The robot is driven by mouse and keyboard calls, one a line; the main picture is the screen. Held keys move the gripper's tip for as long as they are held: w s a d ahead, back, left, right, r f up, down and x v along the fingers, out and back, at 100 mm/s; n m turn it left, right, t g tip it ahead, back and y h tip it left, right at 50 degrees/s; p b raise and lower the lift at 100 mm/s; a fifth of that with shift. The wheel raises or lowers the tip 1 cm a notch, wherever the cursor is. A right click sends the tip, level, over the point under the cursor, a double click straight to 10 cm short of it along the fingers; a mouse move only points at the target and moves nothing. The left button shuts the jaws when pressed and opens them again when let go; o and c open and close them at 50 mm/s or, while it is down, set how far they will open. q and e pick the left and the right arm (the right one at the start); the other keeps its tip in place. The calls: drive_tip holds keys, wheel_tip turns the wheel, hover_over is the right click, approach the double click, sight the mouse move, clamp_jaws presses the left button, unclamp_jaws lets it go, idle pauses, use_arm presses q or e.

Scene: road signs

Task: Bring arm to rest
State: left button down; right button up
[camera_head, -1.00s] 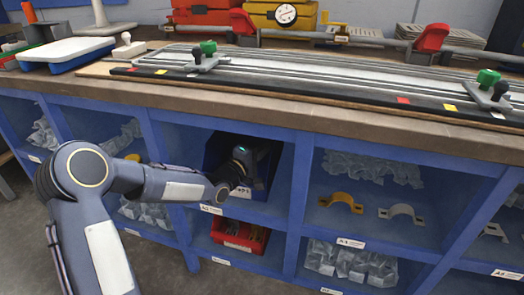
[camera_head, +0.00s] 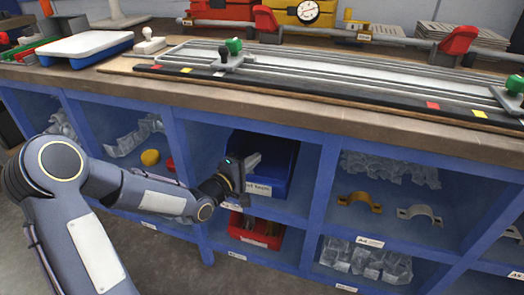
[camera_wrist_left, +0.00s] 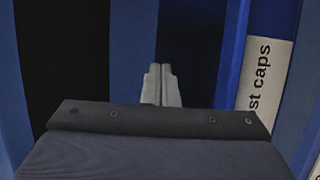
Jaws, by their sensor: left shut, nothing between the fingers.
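My left arm comes in from the left in the head view. My left gripper (camera_head: 252,162) is in front of the open cubby that holds a blue bin (camera_head: 278,170). In the left wrist view its two fingers (camera_wrist_left: 161,84) are closed together with nothing between them. The bin's white label, partly reading "st caps" (camera_wrist_left: 268,75), shows to the right of the fingers, apart from them. The bin's inside is dark. My right gripper is not in view.
The blue shelf unit (camera_head: 319,190) has upright dividers on both sides of the gripper. The wooden worktop (camera_head: 300,110) overhangs above. A red bin (camera_head: 262,232) sits in the cubby below. Pipe brackets (camera_head: 358,202) and clear bags (camera_head: 390,168) lie in the cubby to the right.

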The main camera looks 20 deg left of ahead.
use_arm(q)
drive_tip(key=shift+s+a, duration=0.2)
drive_tip(key=shift+s, duration=0.25)
drive_tip(key=shift+s+a+r+m+g+y, duration=0.15)
drive_tip(key=shift+s+m+g+y, duration=0.15)
drive_tip(key=shift+m, duration=0.2)
drive_tip(key=s+a+r+m+g+y, duration=0.1)
drive_tip(key=s+a+m+g+y, duration=0.15)
drive_tip(key=s, duration=0.55)
drive_tip(key=s+a+r+m+g+y, duration=0.1)
drive_tip(key=s+a+m+g+y, duration=0.2)
drive_tip(key=s, duration=0.4)
drive_tip(key=s+d+f+m+g+h, duration=0.1)
drive_tip(key=s+d+m+g+h, duration=0.15)
drive_tip(key=s, duration=0.65)
drive_tip(key=s+d+f+m+g+h, duration=0.1)
drive_tip(key=s+d+m+g, duration=0.15)
drive_tip(key=s, duration=0.55)
wheel_tip(320, 180, up, 34)
drive_tip(key=p, duration=3.3)
drive_tip(key=shift+d+f+y, duration=0.15)
drive_tip(key=shift+d+y, duration=0.15)
drive_tip(key=shift+d, duration=0.1)
drive_tip(key=shift+s, duration=0.1)
